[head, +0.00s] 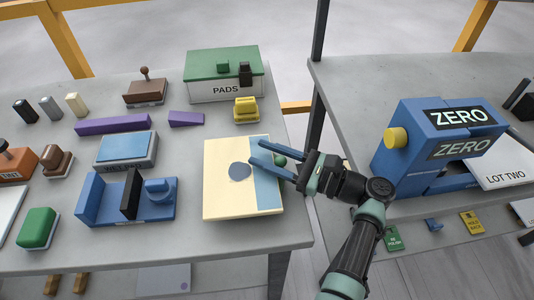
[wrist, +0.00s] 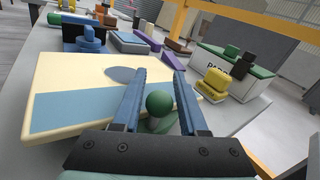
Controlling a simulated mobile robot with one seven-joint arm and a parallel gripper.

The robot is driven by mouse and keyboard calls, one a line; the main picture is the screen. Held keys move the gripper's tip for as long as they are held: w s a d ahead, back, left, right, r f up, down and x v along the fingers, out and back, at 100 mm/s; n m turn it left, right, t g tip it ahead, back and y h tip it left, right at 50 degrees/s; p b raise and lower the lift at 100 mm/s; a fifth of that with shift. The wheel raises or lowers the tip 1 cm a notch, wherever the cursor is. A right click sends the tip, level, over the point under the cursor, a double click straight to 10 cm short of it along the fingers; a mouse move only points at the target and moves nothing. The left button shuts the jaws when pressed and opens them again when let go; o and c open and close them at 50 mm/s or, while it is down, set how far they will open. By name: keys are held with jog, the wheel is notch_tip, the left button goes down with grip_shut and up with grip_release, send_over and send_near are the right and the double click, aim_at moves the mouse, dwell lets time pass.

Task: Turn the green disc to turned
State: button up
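A small round green piece (head: 281,160) is by the right edge of a cream board with a light blue strip (head: 220,200). In the wrist view the green piece (wrist: 158,103) looks like a ball on a paler green base. I cannot tell if it is the green disc; no flat green disc shows clearly. My gripper (head: 254,152) has two blue fingers, apart, reaching over the board's right side. In the wrist view my gripper (wrist: 157,72) has the green piece between its fingers, with gaps on both sides. The board also carries a grey-blue round patch (head: 240,172).
Left of the board stands a blue fixture with a round knob (head: 160,189). Behind are a yellow stamp (head: 245,110) and a green-lidded PADS box (head: 222,88). A blue ZERO machine (head: 430,140) with a yellow knob stands on the right table, across a gap.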

jog(key=shift+o, duration=1.1)
jog(key=shift+s+d, duration=0.1)
jog(key=v, duration=1.2)
jog(key=shift+d+b, duration=0.35)
jog(key=shift+b, duration=0.1)
jog(key=shift+s, duration=0.15)
